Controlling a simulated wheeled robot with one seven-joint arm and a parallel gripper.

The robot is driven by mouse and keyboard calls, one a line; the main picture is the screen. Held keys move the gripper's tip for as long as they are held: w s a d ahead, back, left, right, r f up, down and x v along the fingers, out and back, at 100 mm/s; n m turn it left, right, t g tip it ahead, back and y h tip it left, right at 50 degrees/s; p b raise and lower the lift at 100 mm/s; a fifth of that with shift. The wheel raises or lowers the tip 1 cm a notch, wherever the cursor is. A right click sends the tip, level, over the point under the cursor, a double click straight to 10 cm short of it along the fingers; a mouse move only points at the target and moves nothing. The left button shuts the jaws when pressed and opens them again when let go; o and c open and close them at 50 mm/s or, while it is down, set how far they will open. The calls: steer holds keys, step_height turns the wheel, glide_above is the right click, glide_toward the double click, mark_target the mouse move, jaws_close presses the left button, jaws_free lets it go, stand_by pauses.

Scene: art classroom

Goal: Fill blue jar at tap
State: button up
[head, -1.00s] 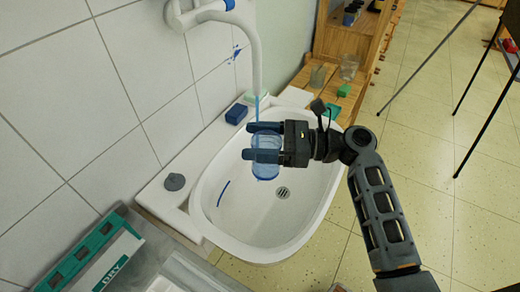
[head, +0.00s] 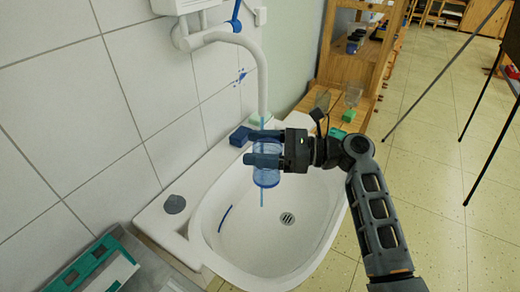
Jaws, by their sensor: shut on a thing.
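The blue jar (head: 266,178) is see-through and held over the white sink basin, under the tap spout. My gripper (head: 258,147) is shut on it from the right, its dark fingers covering part of the jar. The white tap (head: 262,75) curves down from the wall, and its blue lever (head: 236,16) shows at the top. A thin blue water stream (head: 262,121) runs from the spout toward the jar. A strip of it also shows below the jar; I cannot tell whether it passes beside, behind or out of the jar. The water level inside is unclear.
The white sink (head: 327,215) has a drain and a blue streak inside. A wooden shelf (head: 350,60) stands behind; a green-white box (head: 95,270) is front left.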

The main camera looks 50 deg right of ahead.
steer(key=shift+w, duration=0.1)
steer(key=w+d, duration=0.4)
steer(key=w, duration=0.1)
steer(key=shift+w+d+p, duration=0.3)
steer(key=shift+d, duration=0.05)
stand_by(0.6)
stand_by(6.5)
